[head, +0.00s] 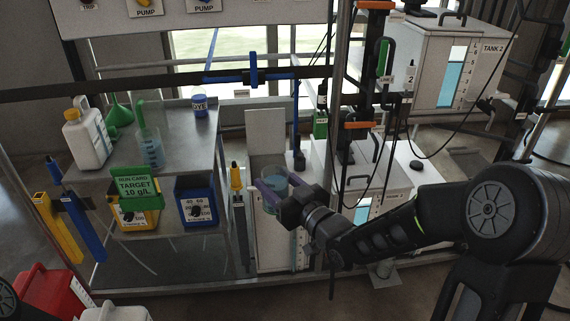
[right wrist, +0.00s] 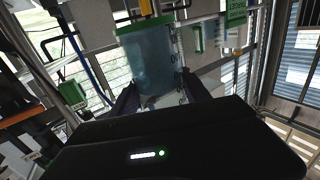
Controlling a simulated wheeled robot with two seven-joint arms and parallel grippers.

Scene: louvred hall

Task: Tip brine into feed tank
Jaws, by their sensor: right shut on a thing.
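My right gripper (head: 271,194) is shut on a clear beaker (head: 275,180) with bluish liquid in it. The beaker looks about upright in the head view. In the right wrist view the beaker (right wrist: 147,58) stands between the two dark fingers (right wrist: 160,98). Behind and below it is a white tank (head: 266,242) with a pale panel, perhaps its raised lid (head: 265,130), standing at its back. The beaker and gripper hide part of the tank's top, so I cannot tell whether the beaker is over the opening. My left gripper is out of view.
A metal bench (head: 175,110) at left carries a white jug (head: 87,140), a green-handled measuring jug (head: 151,150), a green funnel (head: 118,113) and a blue dye cup (head: 199,104). A green target card (head: 138,187) hangs in front. Tank 2 (head: 425,65) is at the upper right. Posts and hoses stand close by.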

